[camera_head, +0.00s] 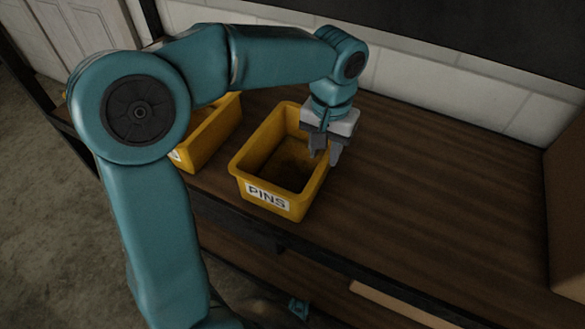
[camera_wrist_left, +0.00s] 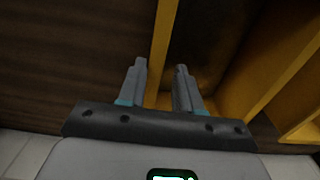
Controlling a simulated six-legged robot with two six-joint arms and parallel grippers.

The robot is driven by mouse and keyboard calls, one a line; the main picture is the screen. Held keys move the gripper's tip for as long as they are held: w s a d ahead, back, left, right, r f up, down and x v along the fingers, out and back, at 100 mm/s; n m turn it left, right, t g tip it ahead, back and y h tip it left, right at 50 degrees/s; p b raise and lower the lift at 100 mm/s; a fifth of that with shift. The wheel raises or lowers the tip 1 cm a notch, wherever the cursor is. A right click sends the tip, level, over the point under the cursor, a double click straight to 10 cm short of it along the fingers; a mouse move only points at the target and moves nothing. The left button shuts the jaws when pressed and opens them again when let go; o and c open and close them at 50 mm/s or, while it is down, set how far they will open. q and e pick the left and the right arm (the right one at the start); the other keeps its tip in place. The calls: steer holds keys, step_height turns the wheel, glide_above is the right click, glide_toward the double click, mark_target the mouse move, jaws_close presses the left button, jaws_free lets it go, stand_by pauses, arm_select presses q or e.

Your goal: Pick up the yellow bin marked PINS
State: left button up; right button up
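The yellow bin marked PINS (camera_head: 267,200) stands upright on the brown wooden shelf, its white label facing me. It is open-topped and its inside is dark and looks empty. My left gripper (camera_head: 326,155) points down at the bin's right wall and hides part of its rim. In the left wrist view my left gripper (camera_wrist_left: 160,75) is open, its two fingers apart. The yellow rim of the PINS bin (camera_wrist_left: 163,45) runs through the gap between them. I cannot tell whether a finger touches it. My right gripper does not show.
A second yellow bin (camera_head: 212,132) stands just left of the PINS bin, partly behind my left arm. The wooden shelf (camera_head: 430,190) is clear to the right, up to a brown box (camera_head: 570,210). A pale block wall (camera_head: 440,85) closes the back.

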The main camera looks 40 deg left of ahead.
arm_select(q)
step_height(320, 180, down, 4)
steer(key=shift+f+b, duration=0.25)
steer(key=shift+b, duration=0.55)
jaws_close()
steer(key=shift+r, duration=0.15)
stand_by(0.5)
